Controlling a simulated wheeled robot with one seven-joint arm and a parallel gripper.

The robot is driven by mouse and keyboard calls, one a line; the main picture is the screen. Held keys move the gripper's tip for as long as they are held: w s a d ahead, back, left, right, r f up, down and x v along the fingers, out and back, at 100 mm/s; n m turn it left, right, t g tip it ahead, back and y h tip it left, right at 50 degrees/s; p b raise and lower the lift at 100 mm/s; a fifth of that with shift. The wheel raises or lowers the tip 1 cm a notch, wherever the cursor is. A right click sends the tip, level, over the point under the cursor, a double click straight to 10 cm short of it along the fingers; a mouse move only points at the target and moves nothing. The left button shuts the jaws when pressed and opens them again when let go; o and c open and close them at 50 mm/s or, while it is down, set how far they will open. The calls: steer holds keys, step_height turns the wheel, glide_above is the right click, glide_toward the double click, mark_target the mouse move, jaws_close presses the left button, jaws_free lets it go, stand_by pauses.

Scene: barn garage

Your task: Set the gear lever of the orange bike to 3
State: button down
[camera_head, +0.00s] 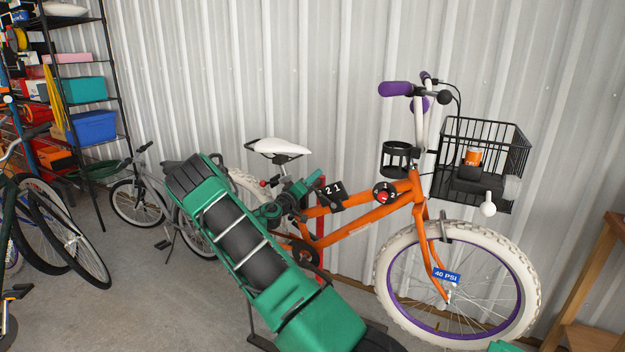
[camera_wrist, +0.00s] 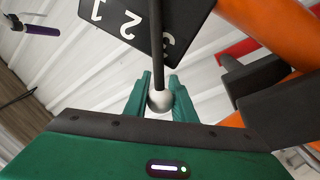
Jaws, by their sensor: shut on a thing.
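The orange bike (camera_head: 365,220) stands against the metal wall in the head view. A black plate (camera_head: 333,190) with white digits sits on its frame; 2 and 1 are readable there. In the wrist view the number plate (camera_wrist: 110,15) appears upside down with 1, 2 and 3. The gear lever (camera_wrist: 156,45) is a dark rod with a silver ball knob. The rod crosses the plate between the 2 and the 3, closer to the 3. My gripper (camera_wrist: 160,98) has its green fingers shut on the knob. In the head view my arm hides part of the bike's rear.
The orange tube (camera_wrist: 275,25) and dark parts are close to the right of my gripper. A grey bike (camera_head: 140,200) stands behind my arm. A wooden stand (camera_head: 590,280) is at right.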

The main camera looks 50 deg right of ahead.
steer(key=shift+w+a+f+t, duration=0.1)
steer(key=shift+w+a+t, duration=0.15)
steer(key=shift+w+t, duration=0.2)
steer(key=c, duration=1.5)
jaws_free()
steer(key=shift+w+f+g, duration=0.1)
steer(key=shift+g, duration=0.15)
steer(key=shift+s+d, duration=0.1)
steer(key=shift+s, duration=0.1)
steer(key=v, duration=1.1)
steer(key=shift+d, duration=0.1)
